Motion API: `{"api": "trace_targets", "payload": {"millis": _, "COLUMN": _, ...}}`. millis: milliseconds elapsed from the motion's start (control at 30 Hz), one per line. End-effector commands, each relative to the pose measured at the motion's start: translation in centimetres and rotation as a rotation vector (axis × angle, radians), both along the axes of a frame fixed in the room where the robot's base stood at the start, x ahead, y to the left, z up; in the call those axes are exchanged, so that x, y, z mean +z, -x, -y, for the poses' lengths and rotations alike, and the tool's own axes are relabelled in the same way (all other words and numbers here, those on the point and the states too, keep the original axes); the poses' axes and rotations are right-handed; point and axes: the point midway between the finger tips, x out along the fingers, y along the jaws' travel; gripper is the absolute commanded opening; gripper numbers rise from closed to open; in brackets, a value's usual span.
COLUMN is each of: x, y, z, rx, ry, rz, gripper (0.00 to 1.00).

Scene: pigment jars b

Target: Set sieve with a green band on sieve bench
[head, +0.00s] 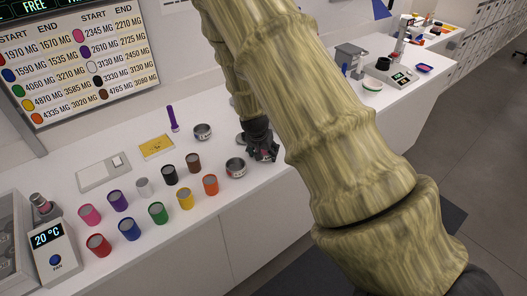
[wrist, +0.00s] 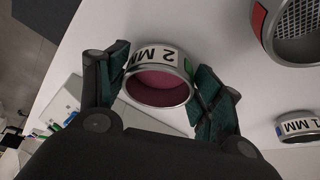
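The sieve with the green band (wrist: 160,68) is a short metal ring with a "2 MM" label in the wrist view. Its green mark is at the right side, and its inside looks dark pink. My gripper (wrist: 158,80) has one finger at each side of the ring, and both seem to touch it. In the head view my gripper (head: 262,152) is low over the white bench (head: 222,205), right of the jars; the green-band sieve cannot be made out there. I cannot tell which surface is the sieve bench.
A red-banded sieve (wrist: 292,32) and a "1 MM" sieve (wrist: 300,126) are right of my gripper in the wrist view. Metal sieves stand left of it in the head view (head: 203,131). Several coloured jars (head: 157,212) fill the bench's left part. A balance (head: 392,78) stands farther right.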

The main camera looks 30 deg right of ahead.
Motion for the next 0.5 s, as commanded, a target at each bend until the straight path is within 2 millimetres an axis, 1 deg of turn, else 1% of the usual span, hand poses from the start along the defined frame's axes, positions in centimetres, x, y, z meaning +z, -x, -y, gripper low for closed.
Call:
{"api": "trace_targets", "payload": {"millis": 33, "x": 0.04, "y": -0.01, "z": 0.00, "rx": 0.000, "ry": 0.000, "rz": 0.000, "gripper": 0.80}}
{"api": "trace_targets", "payload": {"millis": 67, "x": 0.03, "y": -0.01, "z": -0.01, "rx": 0.000, "ry": 0.000, "rz": 0.000, "gripper": 0.85}}
{"api": "trace_targets", "payload": {"millis": 367, "x": 0.05, "y": 0.00, "z": 0.00, "rx": 0.000, "ry": 0.000, "rz": 0.000, "gripper": 0.85}}
{"api": "trace_targets", "payload": {"millis": 500, "x": 0.50, "y": -0.01, "z": -0.02, "rx": 0.000, "ry": 0.000, "rz": 0.000, "gripper": 0.85}}
